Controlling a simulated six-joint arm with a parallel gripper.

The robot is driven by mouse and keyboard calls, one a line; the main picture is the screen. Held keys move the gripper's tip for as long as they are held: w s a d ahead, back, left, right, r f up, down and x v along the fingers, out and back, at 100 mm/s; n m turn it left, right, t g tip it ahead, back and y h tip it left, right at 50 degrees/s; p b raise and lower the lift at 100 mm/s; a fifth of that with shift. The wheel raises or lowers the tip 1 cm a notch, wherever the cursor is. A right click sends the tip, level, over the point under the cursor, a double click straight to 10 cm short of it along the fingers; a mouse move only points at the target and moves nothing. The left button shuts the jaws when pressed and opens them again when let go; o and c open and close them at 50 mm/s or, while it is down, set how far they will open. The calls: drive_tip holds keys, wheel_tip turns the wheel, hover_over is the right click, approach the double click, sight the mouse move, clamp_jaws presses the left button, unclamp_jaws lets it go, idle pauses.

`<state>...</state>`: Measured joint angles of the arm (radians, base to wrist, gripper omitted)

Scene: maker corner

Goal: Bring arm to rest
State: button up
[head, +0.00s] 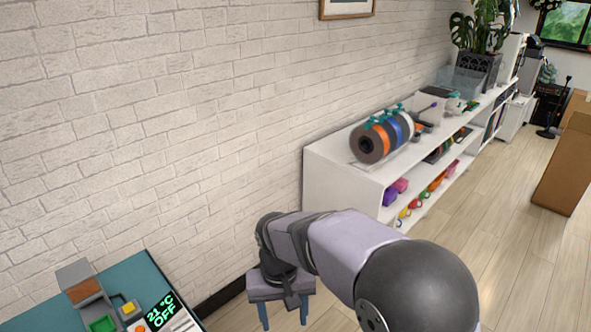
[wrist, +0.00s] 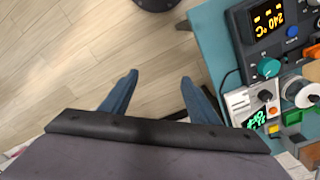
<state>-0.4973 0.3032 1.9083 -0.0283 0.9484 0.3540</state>
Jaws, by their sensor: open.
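My arm reaches in from the lower right of the head view, and my gripper (head: 284,316) points down over the floor, to the right of the teal work surface (head: 133,262). In the wrist view my gripper (wrist: 160,77) shows two blue fingers spread apart with nothing between them. Bare wooden floor (wrist: 100,40) lies beyond the fingertips. The gripper touches nothing that I can see.
The work surface holds a device reading 21 °C OFF (head: 161,309) and a dark station reading 240 °C (wrist: 268,20), close to the right finger in the wrist view. A white shelf (head: 335,178) with filament spools (head: 369,144) stands along the brick wall (head: 150,120). Cardboard boxes (head: 566,165) stand right.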

drive_tip(key=s+d+m, duration=0.1)
drive_tip(key=s+d, duration=0.5)
drive_tip(key=d, duration=0.3)
drive_tip(key=s+d+f, duration=0.1)
drive_tip(key=s+d, duration=0.4)
drive_tip(key=d, duration=0.3)
drive_tip(key=shift+s+d+f+m+p, duration=0.25)
drive_tip(key=shift+s+d+m+p, duration=0.1)
drive_tip(key=shift+s+m+p, duration=0.1)
wheel_tip(320, 180, down, 15)
drive_tip(key=b, duration=1.4)
drive_tip(key=shift+r+b, duration=0.15)
drive_tip(key=shift+b, duration=0.2)
